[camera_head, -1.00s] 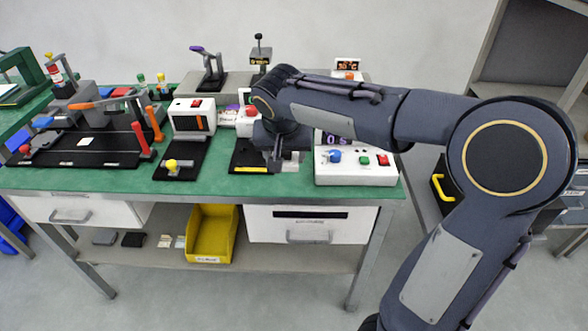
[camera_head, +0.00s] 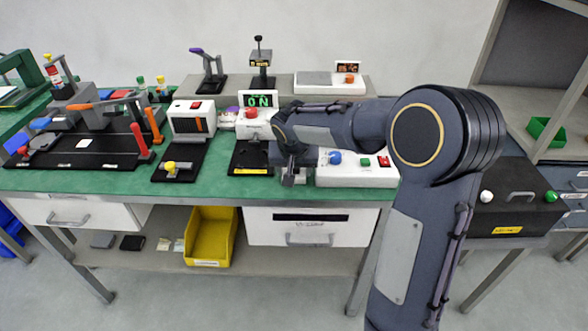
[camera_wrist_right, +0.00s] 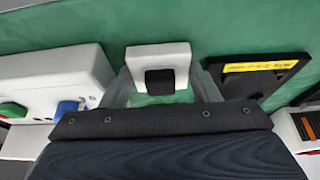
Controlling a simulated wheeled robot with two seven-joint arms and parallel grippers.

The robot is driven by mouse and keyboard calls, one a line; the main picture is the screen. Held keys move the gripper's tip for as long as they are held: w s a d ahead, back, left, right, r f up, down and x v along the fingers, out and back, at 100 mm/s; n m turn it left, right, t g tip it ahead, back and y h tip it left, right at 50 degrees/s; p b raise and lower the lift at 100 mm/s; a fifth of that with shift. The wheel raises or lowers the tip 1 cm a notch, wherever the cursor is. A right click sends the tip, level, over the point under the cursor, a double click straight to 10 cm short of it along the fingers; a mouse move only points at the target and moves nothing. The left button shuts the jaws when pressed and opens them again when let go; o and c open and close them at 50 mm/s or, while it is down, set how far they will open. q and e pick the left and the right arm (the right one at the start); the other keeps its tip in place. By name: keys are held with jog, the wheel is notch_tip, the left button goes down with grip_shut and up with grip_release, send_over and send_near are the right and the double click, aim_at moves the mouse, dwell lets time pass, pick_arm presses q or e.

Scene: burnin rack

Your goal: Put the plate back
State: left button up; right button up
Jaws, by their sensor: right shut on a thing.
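My right gripper (camera_head: 289,180) is at the front of the green bench, between a black base with a yellow label (camera_head: 251,171) and a white control box (camera_head: 355,176). In the right wrist view its grey fingers (camera_wrist_right: 161,90) stand on both sides of a white piece with a black block on it (camera_wrist_right: 160,56), and are shut on it. This piece looks like the plate; in the head view the gripper mostly hides it. I cannot tell whether it touches the bench. My left gripper is not in view.
The control box (camera_wrist_right: 70,75) is close on the left in the wrist view, the black base (camera_wrist_right: 262,82) close on the right. A white unit with a green display (camera_head: 257,101) stands behind. A raised grey shelf (camera_head: 230,86) runs along the back. A yellow bin (camera_head: 211,237) is below.

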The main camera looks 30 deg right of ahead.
jog(key=shift+f, duration=0.2)
jog(key=o, duration=0.8)
